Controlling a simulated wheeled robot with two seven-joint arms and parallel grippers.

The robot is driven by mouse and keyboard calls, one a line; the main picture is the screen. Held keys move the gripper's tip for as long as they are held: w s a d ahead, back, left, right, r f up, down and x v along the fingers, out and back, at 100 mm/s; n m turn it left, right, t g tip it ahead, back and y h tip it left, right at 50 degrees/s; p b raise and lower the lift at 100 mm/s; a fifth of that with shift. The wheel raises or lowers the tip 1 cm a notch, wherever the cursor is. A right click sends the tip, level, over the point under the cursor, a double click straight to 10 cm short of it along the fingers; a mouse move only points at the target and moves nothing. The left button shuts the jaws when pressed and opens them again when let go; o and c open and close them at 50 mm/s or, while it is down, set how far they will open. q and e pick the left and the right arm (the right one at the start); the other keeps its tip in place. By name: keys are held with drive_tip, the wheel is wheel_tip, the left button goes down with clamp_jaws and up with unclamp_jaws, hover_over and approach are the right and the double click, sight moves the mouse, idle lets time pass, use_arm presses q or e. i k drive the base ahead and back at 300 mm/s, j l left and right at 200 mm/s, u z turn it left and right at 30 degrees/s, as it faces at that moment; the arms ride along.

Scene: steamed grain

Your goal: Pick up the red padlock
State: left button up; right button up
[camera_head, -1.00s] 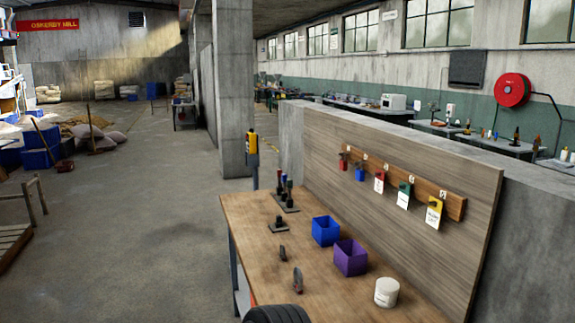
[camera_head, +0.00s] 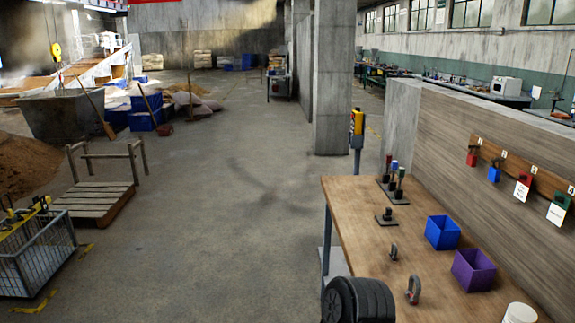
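A small red padlock (camera_head: 473,156) hangs at the far end of the wooden peg rail (camera_head: 545,182), on the panel behind the workbench at the right. A blue padlock (camera_head: 494,172) hangs beside it. A red piece with a white tag (camera_head: 522,188) and a green piece with a white tag (camera_head: 558,208) hang nearer. These are too small to make out in detail. Neither of my grippers is in view.
The wooden workbench (camera_head: 350,210) holds a blue bin (camera_head: 442,232), a purple bin (camera_head: 473,270), a white tub (camera_head: 519,313), two dark shackle-like pieces and upright stamps. A yellow box on a post (camera_head: 357,125) stands behind it. Open floor lies left; a wire cage (camera_head: 40,258) and wooden pallet stand there.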

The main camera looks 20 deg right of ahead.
sight(472, 160)
drive_tip(key=i, duration=3.95)
drive_tip(key=z, duration=5.1)
